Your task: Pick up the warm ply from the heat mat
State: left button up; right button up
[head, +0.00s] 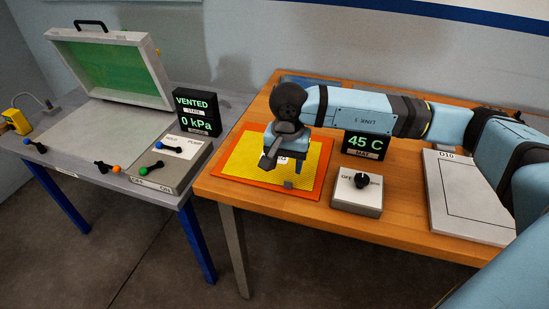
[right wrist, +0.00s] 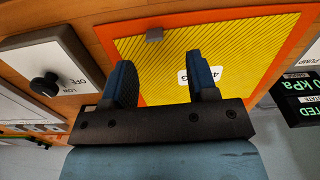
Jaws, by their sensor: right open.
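The ply is a yellow sheet (head: 246,158) with fine diagonal lines, lying flat on the orange heat mat (head: 322,170). A small grey tab (head: 288,184) sits at its near edge. In the right wrist view the ply (right wrist: 165,68), the mat's orange border (right wrist: 284,50) and the tab (right wrist: 154,34) show beyond the fingers. My right gripper (head: 284,167) points down over the ply, and its spread fingers show empty in the right wrist view (right wrist: 160,75). One finger partly hides the ply's white label. I cannot tell whether the fingertips touch the ply. My left gripper is out of view.
A 45 C display (head: 365,146) and a knob box (head: 357,193) stand right of the mat. A pale board marked D10 (head: 470,205) lies further right. On the grey table left are an open green-lined lid (head: 110,70), a VENTED 0 kPa display (head: 197,112) and a pump box (head: 165,165).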

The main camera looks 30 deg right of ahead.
jog(key=shift+s+d+f, duration=0.1)
jog(key=shift+d+f, duration=0.05)
jog(key=shift+f, duration=1.4)
jog(key=shift+s+d+f, duration=0.1)
jog(key=shift+d+f, duration=0.05)
jog(key=shift+f, duration=1.4)
grip_shut()
